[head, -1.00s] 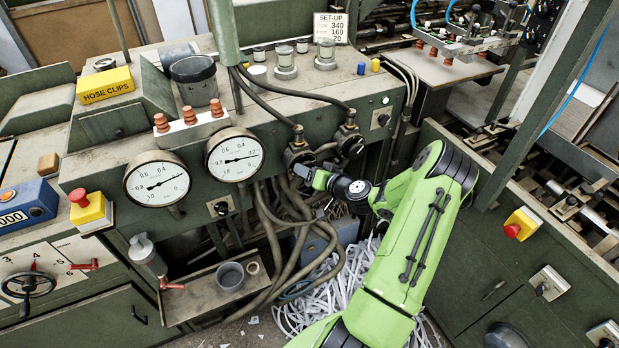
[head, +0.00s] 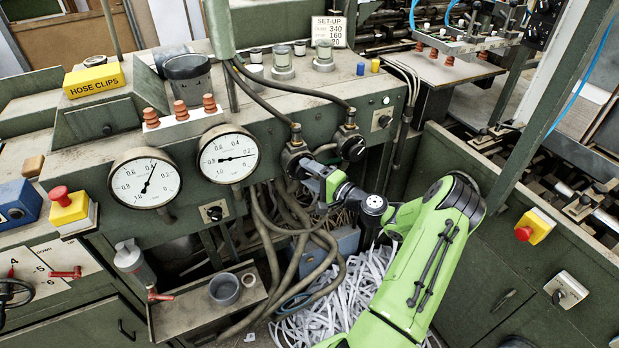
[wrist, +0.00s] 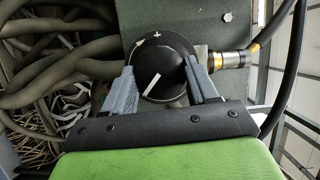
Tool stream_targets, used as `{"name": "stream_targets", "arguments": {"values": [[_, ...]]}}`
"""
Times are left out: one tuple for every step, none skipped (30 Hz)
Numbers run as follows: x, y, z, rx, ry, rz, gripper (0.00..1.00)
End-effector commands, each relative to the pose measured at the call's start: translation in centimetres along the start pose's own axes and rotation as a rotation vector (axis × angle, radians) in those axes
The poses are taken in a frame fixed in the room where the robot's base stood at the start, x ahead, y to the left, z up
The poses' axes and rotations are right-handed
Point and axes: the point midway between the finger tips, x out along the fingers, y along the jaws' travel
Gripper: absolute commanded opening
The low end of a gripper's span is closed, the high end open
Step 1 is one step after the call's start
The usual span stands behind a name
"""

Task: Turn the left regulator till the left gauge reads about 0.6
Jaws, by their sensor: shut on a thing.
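The left regulator (head: 290,158) is a black round knob on the green machine front. Its knob also shows in the wrist view (wrist: 168,70), with a plus, an arrow and a white line on its face. My gripper (head: 305,165) is shut on this knob, one grey finger on each side, as the wrist view shows (wrist: 161,80). The left gauge (head: 146,184) has a white dial; its needle points up and slightly right, seemingly between the 0.6 and 0.4 marks, though the small numerals are hard to read.
The right gauge (head: 228,157) has its needle pointing right. The right regulator (head: 352,147) stands close beside the held one. Thick hoses (head: 285,225) hang below, and a hose end with a brass fitting (wrist: 235,60) is right of the knob. Paper shreds (head: 350,290) lie beneath.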

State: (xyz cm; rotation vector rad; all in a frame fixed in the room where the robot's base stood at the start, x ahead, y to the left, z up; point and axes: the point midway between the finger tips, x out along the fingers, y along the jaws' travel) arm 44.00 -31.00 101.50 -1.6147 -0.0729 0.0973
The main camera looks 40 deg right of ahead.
Motion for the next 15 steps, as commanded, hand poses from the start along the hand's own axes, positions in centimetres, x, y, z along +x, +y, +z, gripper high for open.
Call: {"name": "stream_targets", "arguments": {"values": [[-0.06,0.37,-0.04,0.043,0.002,-0.017,0.28],[-0.07,0.41,-0.04,0.070,0.002,-0.027,0.28],[-0.07,0.43,-0.04,0.104,0.002,-0.041,0.28],[-0.07,0.44,-0.03,0.131,0.002,-0.053,0.28],[-0.07,0.48,-0.02,0.158,0.002,-0.064,0.28],[-0.05,0.50,0.00,0.193,0.002,-0.078,0.28],[-0.04,0.51,0.01,0.219,0.002,-0.089,0.28],[-0.04,0.52,0.02,0.246,0.002,-0.100,0.28],[-0.04,0.56,0.03,0.281,0.002,-0.114,0.28],[-0.03,0.59,0.03,0.307,0.002,-0.124,0.28],[-0.03,0.61,0.03,0.332,0.002,-0.135,0.28],[-0.02,0.63,0.04,0.366,0.002,-0.149,0.28],[-0.02,0.62,0.05,0.391,0.002,-0.160,0.28],[-0.02,0.61,0.05,0.414,0.003,-0.170,0.28],[-0.02,0.65,0.06,0.445,0.003,-0.182,0.28]]}}
